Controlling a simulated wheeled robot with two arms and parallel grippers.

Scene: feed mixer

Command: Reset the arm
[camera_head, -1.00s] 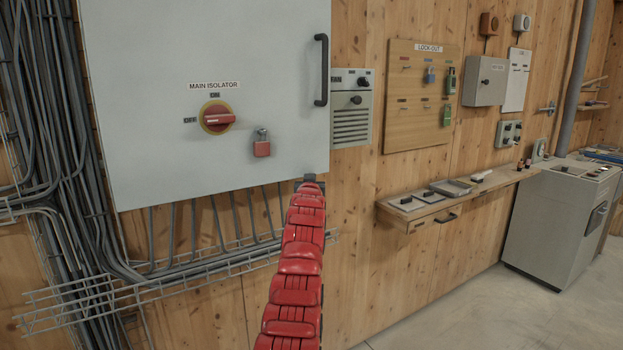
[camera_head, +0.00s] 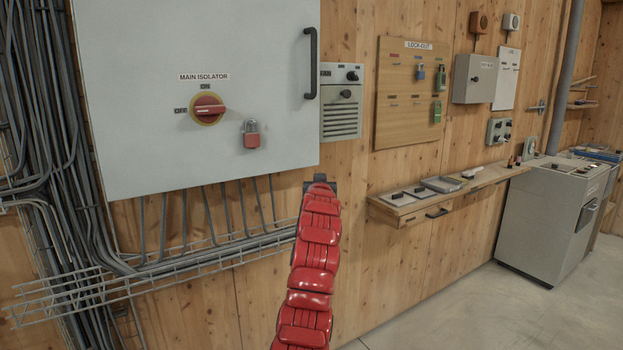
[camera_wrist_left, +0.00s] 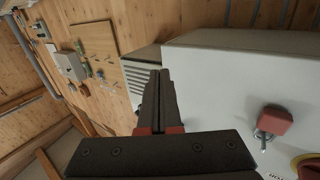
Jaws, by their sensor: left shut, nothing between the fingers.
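My left arm, red and segmented, rises from the bottom of the head view. Its dark gripper (camera_head: 321,184) is at the top end, largely hidden behind the last red segment, and appears just below the right end of the grey cabinet (camera_head: 140,90). In the left wrist view the two black fingers (camera_wrist_left: 160,75) lie together with nothing between them. The cabinet carries the main isolator (camera_head: 207,109), a red handle on a yellow disc, lying roughly horizontal. A red padlock (camera_head: 251,135) hangs beside it and also shows in the wrist view (camera_wrist_left: 274,122). My right gripper is out of view.
A lock-out board (camera_head: 405,120) with padlocks and a vented fan box (camera_head: 341,100) are on the wooden wall. A narrow shelf (camera_head: 410,207) juts out at right, before a grey console (camera_head: 550,220). Cables and a wire tray (camera_head: 150,275) run at left. Floor at lower right is clear.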

